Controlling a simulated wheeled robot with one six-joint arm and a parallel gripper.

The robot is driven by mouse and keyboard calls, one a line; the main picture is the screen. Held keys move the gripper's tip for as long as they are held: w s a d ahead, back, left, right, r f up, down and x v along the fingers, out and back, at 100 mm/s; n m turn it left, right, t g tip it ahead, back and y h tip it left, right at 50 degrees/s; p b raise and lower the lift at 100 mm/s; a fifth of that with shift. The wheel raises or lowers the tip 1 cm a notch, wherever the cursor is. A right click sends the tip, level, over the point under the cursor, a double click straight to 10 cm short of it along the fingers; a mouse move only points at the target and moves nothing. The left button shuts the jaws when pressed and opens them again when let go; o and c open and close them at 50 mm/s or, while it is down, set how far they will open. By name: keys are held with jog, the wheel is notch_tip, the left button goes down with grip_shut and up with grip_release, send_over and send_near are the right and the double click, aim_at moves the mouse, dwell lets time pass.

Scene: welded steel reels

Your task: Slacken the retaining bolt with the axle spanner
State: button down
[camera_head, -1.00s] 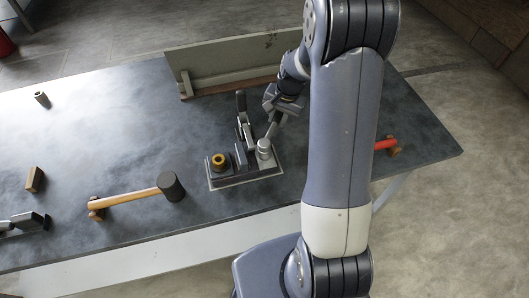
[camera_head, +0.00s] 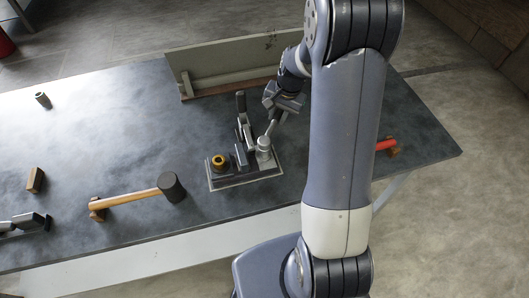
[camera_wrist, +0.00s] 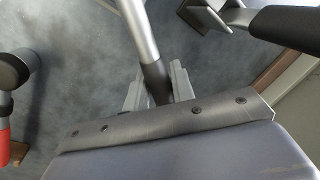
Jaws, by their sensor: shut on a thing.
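The axle spanner (camera_head: 271,129) is a grey metal bar with a dark grip. My gripper (camera_wrist: 154,88) is shut on this grip; the spanner's shaft (camera_wrist: 137,30) runs up out of the wrist view. In the head view my gripper (camera_head: 284,103) is at the upper end of the spanner, which leans down to a round grey socket end (camera_head: 264,150) over the right side of the fixture plate (camera_head: 245,179). The retaining bolt cannot be made out; the spanner's end may cover it.
A black-handled clamp lever (camera_head: 241,103) stands close left of the spanner, also in the wrist view (camera_wrist: 290,26). A brass ring (camera_head: 219,161) sits on the fixture. A mallet (camera_head: 172,187) lies left, a red-handled hammer (camera_head: 386,144) right. A backboard (camera_head: 235,65) stands behind.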

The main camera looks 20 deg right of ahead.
jog(key=shift+r+p, duration=2.9)
jog(key=shift+r, duration=1.55)
jog(key=shift+s+f, duration=0.1)
